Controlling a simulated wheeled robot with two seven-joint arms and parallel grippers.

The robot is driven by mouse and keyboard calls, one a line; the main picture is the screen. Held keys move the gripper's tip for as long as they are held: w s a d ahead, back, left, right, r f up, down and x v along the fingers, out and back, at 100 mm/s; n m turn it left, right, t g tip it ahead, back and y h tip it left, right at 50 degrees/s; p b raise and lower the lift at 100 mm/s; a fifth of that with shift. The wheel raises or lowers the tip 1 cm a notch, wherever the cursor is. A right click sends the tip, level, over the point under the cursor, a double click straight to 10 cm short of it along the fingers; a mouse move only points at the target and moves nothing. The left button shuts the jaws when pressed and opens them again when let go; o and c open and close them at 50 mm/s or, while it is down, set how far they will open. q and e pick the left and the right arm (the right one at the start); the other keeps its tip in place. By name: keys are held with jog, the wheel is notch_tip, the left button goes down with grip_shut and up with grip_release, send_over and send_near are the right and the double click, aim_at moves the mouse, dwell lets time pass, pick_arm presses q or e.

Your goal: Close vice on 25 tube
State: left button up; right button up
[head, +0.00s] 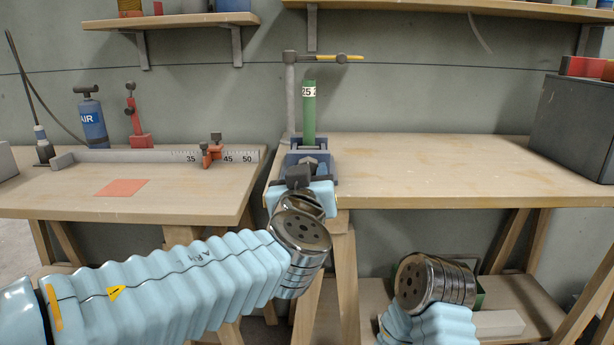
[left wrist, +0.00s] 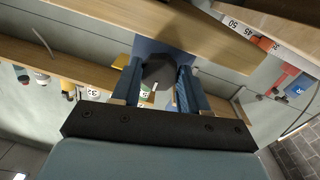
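A green tube (head: 309,118) with a white "25" label stands upright in the blue-grey vice (head: 308,160) at the left front of the right bench. The vice's dark handle knob (head: 298,175) faces me. My left gripper (left wrist: 160,80) is at this knob in the left wrist view, one blue finger on each side of the dark knob (left wrist: 159,70). The fingers are apart with the knob filling the gap; firm contact cannot be made out. The jaws' grip on the tube is hidden. My right gripper is not in view; only part of that arm shows at the lower right.
A post with a yellow-tipped arm (head: 335,58) rises behind the vice. The left bench holds a measuring rail (head: 120,156) with a red stop, an orange sheet (head: 123,188) and a blue AIR bottle (head: 92,122). A dark box (head: 575,125) stands far right. The right bench top between is clear.

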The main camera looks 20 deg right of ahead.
pick_arm(q)
jog(key=c, duration=0.3)
jog(key=n+p, duration=0.1)
jog(key=n, duration=1)
jog(key=n+y, duration=0.1)
jog(key=n, duration=1.1)
jog(key=n+y+p, duration=0.1)
jog(key=n, duration=1.1)
jog(key=shift+s+d+r+t+p, duration=0.1)
jog(key=shift+d+r+t+p, duration=0.1)
jog(key=shift+t+p, duration=0.1)
jog(key=shift+c, duration=0.2)
jog(key=shift+f, duration=0.1)
dwell(0.4)
